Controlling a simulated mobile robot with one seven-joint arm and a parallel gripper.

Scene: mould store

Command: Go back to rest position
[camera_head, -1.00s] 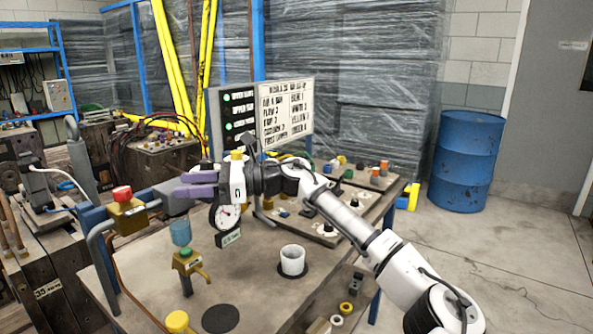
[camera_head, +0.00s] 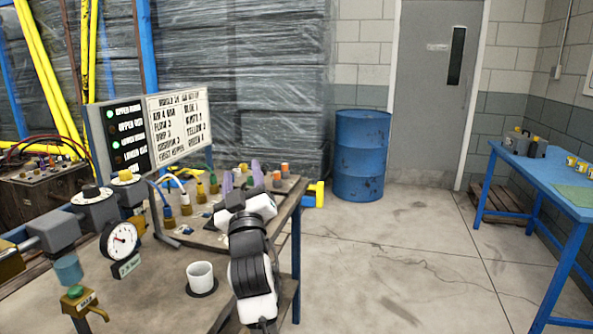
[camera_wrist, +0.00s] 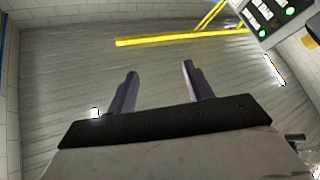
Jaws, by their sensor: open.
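My gripper (camera_head: 241,178) is raised over the right part of the workbench (camera_head: 150,290) in the head view, its purple fingers pointing away from me. In the wrist view the two fingers of my gripper (camera_wrist: 158,88) stand well apart with nothing between them. The fingertips are in front of the wrapped stacks (camera_wrist: 150,65) and touch nothing that I can see. My wrist hides part of the board with fittings behind it.
A white cup (camera_head: 200,276) and a dial gauge (camera_head: 121,240) are on the bench's near side. A sign board (camera_head: 178,125) stands at the back.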

